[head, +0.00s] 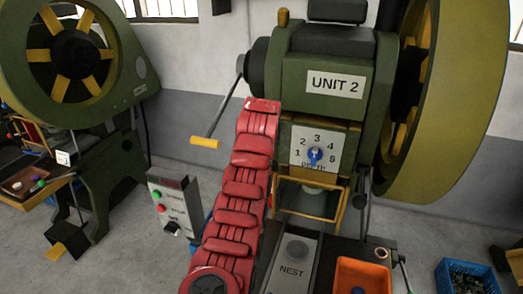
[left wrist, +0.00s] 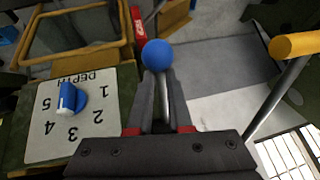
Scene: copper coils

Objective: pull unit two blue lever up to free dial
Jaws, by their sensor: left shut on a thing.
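The blue-knobbed lever (left wrist: 157,54) stands in the left wrist view with its thin metal rod between my left gripper's fingers. My left gripper (left wrist: 159,80) is shut on the rod just below the ball. In the head view my red left arm reaches up beside the unit 2 press (head: 325,75); the gripper and the lever are hidden behind it. The blue depth dial (head: 315,155) sits on a white plate numbered 1 to 5. The dial (left wrist: 72,98) also shows at the left of the wrist view, apart from the gripper. My right gripper is not in view.
A yellow-handled crank (head: 204,143) sticks out left of the press. A yellow guard frame (head: 308,195) hangs below the dial, above the NEST plate (head: 291,270). An orange bin (head: 362,275) stands front right. A control box (head: 175,205) stands left of my arm.

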